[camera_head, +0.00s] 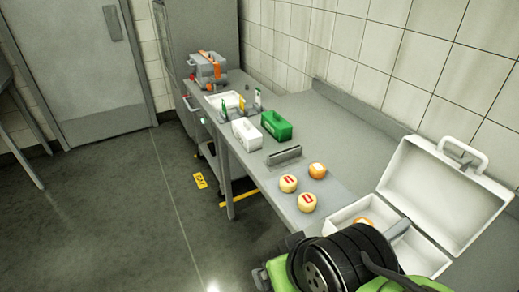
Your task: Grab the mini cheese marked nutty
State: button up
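Two pale yellow mini cheeses with red marks, one (288,184) further back and one (307,202) nearer, sit on the grey counter (345,130). An orange mini cheese with a pale top (317,170) sits just behind and to the right of them. Another orange round piece (364,222) shows partly inside the open white case. The marks are too small to read, so I cannot tell which cheese is marked nutty. My green and black arm fills the bottom right, close in front of the case. My gripper's fingers cannot be made out.
The white case (442,190) stands open at the counter's right end, its lid up. A grey slotted holder (284,155), a green box (277,126) and a white bin (246,134) stand further back. A grey machine (206,72) is at the far end.

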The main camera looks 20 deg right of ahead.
aim_at(317, 170)
jog(key=i+j+z, duration=0.2)
jog(key=i+z, duration=0.15)
jog(key=i+j+z, duration=0.75)
